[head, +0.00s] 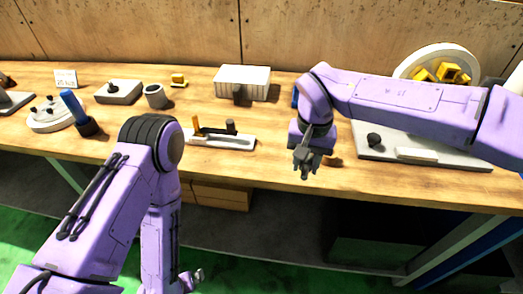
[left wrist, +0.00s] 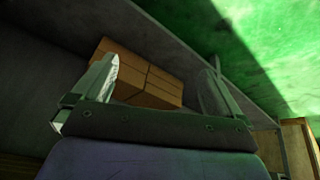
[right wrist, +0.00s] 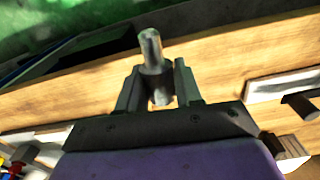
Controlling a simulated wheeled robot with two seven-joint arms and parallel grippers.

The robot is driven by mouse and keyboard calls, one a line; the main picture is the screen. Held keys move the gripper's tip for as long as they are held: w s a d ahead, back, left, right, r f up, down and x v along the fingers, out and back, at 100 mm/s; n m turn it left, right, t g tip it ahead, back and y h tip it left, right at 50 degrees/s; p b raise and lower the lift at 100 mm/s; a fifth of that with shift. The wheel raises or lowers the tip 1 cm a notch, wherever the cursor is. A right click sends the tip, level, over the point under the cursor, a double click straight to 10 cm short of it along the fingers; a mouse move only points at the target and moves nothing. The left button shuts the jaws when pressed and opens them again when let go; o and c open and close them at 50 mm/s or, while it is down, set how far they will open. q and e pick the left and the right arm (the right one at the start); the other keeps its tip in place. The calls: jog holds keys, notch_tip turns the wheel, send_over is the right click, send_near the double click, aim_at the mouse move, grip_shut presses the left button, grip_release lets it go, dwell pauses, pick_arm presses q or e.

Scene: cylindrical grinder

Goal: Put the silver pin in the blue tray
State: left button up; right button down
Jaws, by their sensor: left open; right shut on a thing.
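My right gripper (head: 307,165) is over the front edge of the workbench. In the right wrist view, my right gripper (right wrist: 157,82) is shut on the silver pin (right wrist: 151,50), a short grey metal cylinder with a wider collar, held between the fingers. A small patch of blue (head: 295,95) shows beside my right arm in the head view; it may be the blue tray, but the arm hides most of it. My left gripper (head: 192,277) hangs low in front of the bench. It is open and empty in the left wrist view (left wrist: 160,68).
A white fixture (head: 235,142) with an orange part lies left of my right gripper. A grey plate (head: 430,158) with a black knob lies to the right. A white ribbed box (head: 242,82) stands behind. Brown boxes (head: 222,196) sit under the bench.

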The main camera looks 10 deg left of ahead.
pick_arm(q)
jog(key=w+d+r+t+h, duration=0.45)
jog(key=w+d+h, duration=0.2)
jog(key=w, duration=0.35)
jog(key=m+g+h, duration=0.8)
jog(key=m+h, duration=0.3)
jog(key=m, duration=1.3)
send_near(304, 164)
jog(key=f+v, duration=0.1)
jog(key=v, duration=0.2)
jog(key=shift+t, duration=0.25)
jog(key=x, duration=0.7)
jog(key=r+x, duration=0.1)
jog(key=x, duration=0.3)
jog(key=shift+s+d, duration=0.2)
jog(key=shift+d, duration=0.2)
